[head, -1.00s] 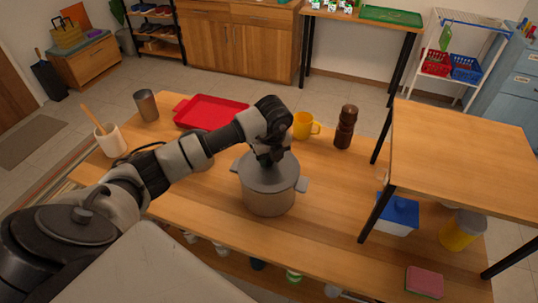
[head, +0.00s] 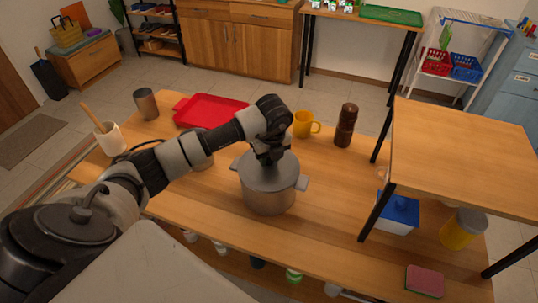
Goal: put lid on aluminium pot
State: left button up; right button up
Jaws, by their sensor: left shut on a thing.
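The aluminium pot (head: 269,202) stands upright on the wooden table, with a side handle on its left and one on its right. A grey lid (head: 270,178) sits over the pot's rim and looks level. My left gripper (head: 270,160) reaches down from above at the lid's middle and is shut on the lid's knob, which the fingers hide. My right gripper is not in view.
A red tray (head: 212,111), a yellow mug (head: 304,124) and a brown pepper mill (head: 345,126) stand behind the pot. A raised wooden shelf (head: 465,150) is at right, with a blue-lidded box (head: 398,214) below it.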

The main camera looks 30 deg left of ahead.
pick_arm(q)
jog(key=shift+f, duration=0.3)
jog(key=o, duration=1)
jog(key=shift+o, duration=0.6)
jog(key=o, duration=0.4)
jog(key=shift+r+p, duration=2.3)
jog(key=shift+r, duration=1.25)
